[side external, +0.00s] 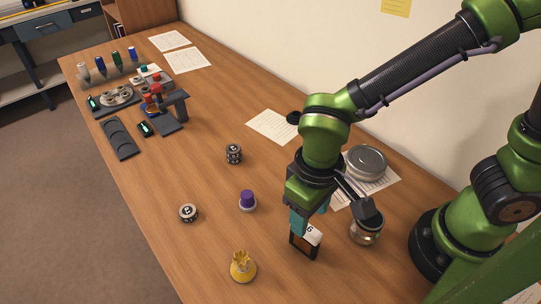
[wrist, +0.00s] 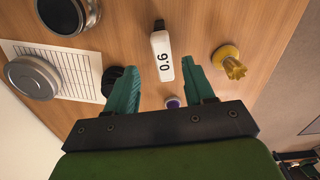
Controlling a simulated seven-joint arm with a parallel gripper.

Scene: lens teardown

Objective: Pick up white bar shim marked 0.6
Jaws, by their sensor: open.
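The white bar shim marked 0.6 (wrist: 162,57) lies between and just beyond my two teal fingers in the wrist view, with a dark piece at its far end. Finger contact is not visible.
A glass jar (side external: 366,229) and a silver round lid (side external: 365,162) on paper are to the right. Tools and trays (side external: 120,138) sit far left. The middle table is mostly clear.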

